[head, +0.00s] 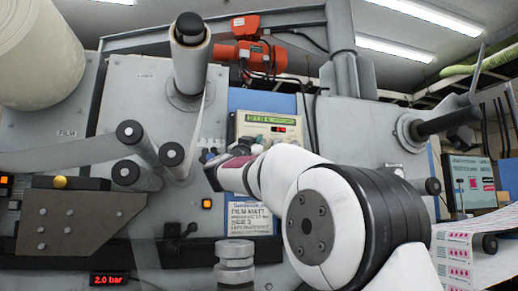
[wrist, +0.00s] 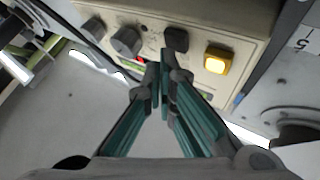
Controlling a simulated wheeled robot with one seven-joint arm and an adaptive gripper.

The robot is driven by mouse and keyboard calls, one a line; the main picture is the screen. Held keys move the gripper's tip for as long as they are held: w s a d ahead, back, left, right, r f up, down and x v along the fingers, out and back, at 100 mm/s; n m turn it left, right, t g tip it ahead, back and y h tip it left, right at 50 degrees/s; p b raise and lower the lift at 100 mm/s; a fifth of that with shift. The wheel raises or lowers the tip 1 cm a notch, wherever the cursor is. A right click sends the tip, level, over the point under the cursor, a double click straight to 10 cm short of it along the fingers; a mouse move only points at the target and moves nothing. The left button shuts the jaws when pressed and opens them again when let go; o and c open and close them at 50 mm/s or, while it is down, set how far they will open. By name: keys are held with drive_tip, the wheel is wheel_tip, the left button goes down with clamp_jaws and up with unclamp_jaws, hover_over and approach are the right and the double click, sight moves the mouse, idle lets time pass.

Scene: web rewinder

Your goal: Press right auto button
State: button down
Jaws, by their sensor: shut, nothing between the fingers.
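A cream control panel (wrist: 205,20) fills the upper part of the wrist view. On it is a square button lit yellow (wrist: 218,60), with a black knob or button (wrist: 176,40) to its left. I cannot read any label marking the right auto button. My gripper (wrist: 162,72) is shut and empty; its fingertips appear just below the black control, left of the lit button. Whether they touch the panel cannot be told. In the head view a cream panel with a green display (head: 270,118) stands behind my arm, which hides its lower part and the fingertips.
Two grey knobs (wrist: 125,40) sit further left on the panel. In the head view, rollers (head: 190,60) stick out at the left, a dark shaft (head: 440,122) at the right. A separate orange lit button (head: 206,203) is on the machine front. A metal cylinder (head: 235,262) stands low in front.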

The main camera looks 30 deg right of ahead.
drive_tip(key=shift+w+d, duration=0.1)
drive_tip(key=shift+w, duration=0.25)
idle(0.4)
drive_tip(key=shift+s, duration=0.1)
drive_tip(key=shift+s+a+p, duration=0.2)
drive_tip(key=shift+s+p, duration=0.2)
drive_tip(key=shift+s, duration=0.35)
drive_tip(key=s+a+p, duration=0.1)
drive_tip(key=s+p, duration=0.1)
drive_tip(key=s, duration=0.4)
drive_tip(key=shift+a, duration=0.1)
idle(0.6)
